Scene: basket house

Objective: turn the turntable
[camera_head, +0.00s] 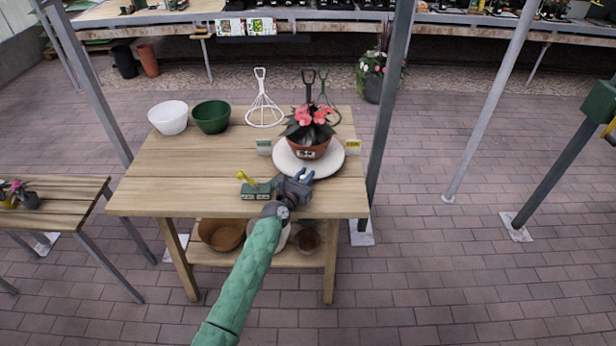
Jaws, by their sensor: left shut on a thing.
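The turntable (331,162) is a round, pale disc on the right part of the wooden table (187,165). A terracotta pot (308,150) with pink flowers and dark leaves stands on it. My left gripper (304,176) is at the turntable's near edge, shut on the turntable. Its fingers hide a little of the rim there. My right gripper is not in view.
A green block-like item with a yellow part (256,189) lies just left of my gripper. A white bowl (168,117), a green bowl (211,116) and a white wire stand (263,107) are at the back. A grey post (386,100) rises right of the table.

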